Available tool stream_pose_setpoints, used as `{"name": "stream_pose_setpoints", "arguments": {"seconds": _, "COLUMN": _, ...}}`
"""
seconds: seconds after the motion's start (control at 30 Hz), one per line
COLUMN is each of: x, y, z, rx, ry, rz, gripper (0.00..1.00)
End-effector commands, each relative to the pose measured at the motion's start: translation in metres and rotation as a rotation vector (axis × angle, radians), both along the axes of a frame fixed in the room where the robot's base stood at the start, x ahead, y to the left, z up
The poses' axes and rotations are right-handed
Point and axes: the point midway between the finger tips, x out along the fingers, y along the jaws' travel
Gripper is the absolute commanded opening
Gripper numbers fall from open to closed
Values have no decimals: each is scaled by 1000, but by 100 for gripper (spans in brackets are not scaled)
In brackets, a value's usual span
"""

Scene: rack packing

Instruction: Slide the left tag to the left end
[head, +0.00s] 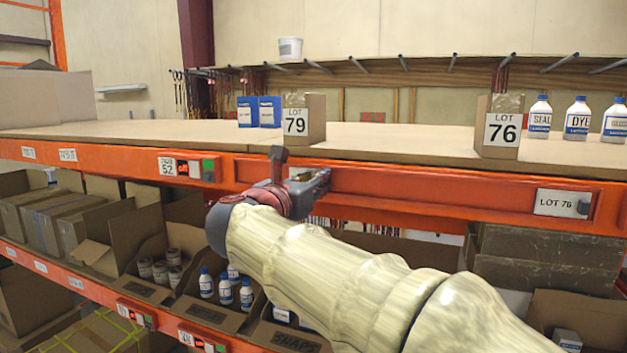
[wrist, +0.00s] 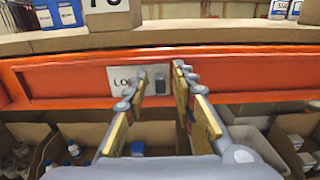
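The left tag (wrist: 121,79) is a white plate lettered "LO...", set in the long recess of the orange beam; the rest of its text is cut off by my gripper. It sits right of the recess's left end in the wrist view. A dark grey knob (wrist: 160,82) shows at its right side, between my fingertips in the picture. My gripper (head: 301,168) is open in front of the beam and covers most of this tag in the head view. I cannot tell whether a finger touches the knob. The right tag (head: 556,203), "LOT 76", sits near the recess's right end.
Above the beam, the shelf (head: 400,138) carries a LOT 79 box (head: 313,119), a LOT 76 box (head: 505,126), blue boxes and white bottles. A device with a green button (head: 208,170) is on the beam to the left. Cartons with bottles stand below.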

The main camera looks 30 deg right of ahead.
Motion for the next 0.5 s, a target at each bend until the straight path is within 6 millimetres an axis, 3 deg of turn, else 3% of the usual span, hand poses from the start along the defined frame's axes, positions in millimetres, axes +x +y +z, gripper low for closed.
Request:
{"name": "stream_pose_setpoints", "arguments": {"seconds": 0.4, "x": 0, "y": 0, "z": 0, "rx": 0, "ry": 0, "rz": 0, "gripper": 0}}
{"name": "stream_pose_setpoints", "arguments": {"seconds": 0.5, "x": 0, "y": 0, "z": 0, "rx": 0, "ry": 0, "rz": 0, "gripper": 0}}
